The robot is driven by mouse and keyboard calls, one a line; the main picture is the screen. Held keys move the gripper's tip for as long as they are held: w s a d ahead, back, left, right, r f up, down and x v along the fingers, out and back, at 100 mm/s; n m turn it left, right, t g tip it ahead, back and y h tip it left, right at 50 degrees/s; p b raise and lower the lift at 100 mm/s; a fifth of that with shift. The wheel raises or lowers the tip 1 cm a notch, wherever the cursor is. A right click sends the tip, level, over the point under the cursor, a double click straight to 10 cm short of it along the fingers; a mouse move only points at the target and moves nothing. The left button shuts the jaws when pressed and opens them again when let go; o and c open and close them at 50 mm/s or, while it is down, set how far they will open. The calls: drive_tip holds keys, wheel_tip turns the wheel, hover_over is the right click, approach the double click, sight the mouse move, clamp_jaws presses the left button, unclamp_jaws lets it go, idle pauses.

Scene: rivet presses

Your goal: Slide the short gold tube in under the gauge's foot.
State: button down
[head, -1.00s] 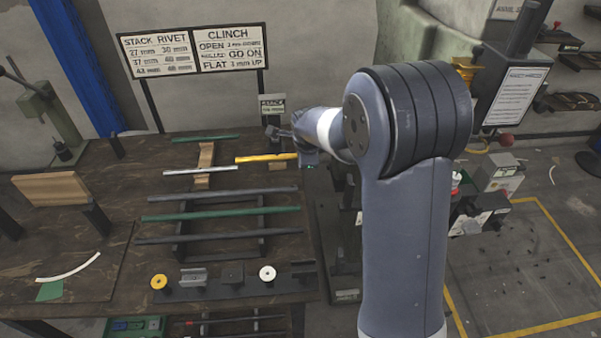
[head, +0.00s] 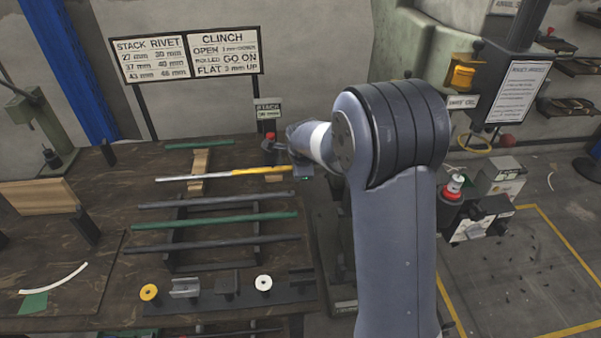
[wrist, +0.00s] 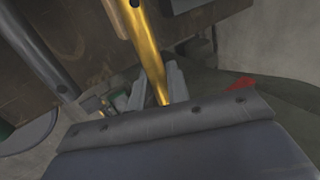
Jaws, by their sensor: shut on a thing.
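The short gold tube (head: 262,171) is held nearly level over the right side of the workbench. In the head view its left end meets or overlaps the right end of a silver tube (head: 190,178); I cannot tell whether they touch. My gripper (head: 298,171) is shut on the gold tube's right end, partly hidden by my arm. In the wrist view the gold tube (wrist: 148,50) runs away from between my fingers (wrist: 158,90). The stack gauge (head: 268,113), with a small sign and red part, stands just behind the gold tube. Its foot is not clearly visible.
Wooden supports (head: 199,162) stand under the silver tube. Dark and green rods (head: 215,220) lie on a rack in front. Small fixtures (head: 227,284) line the bench's front.

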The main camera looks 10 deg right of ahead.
drive_tip(key=w, duration=0.3)
drive_tip(key=w+p, duration=0.1)
drive_tip(key=w, duration=0.2)
drive_tip(key=w+f, duration=0.1)
drive_tip(key=w, duration=0.3)
drive_tip(key=shift+f, duration=0.1)
drive_tip(key=shift+f+b, duration=0.3)
drive_tip(key=shift+b, duration=0.05)
drive_tip(key=c, duration=1.3)
unclamp_jaws()
drive_tip(key=shift+r, duration=0.1)
drive_tip(key=v, duration=1)
drive_tip(key=shift+s+r+b, duration=0.25)
drive_tip(key=shift+b, duration=0.1)
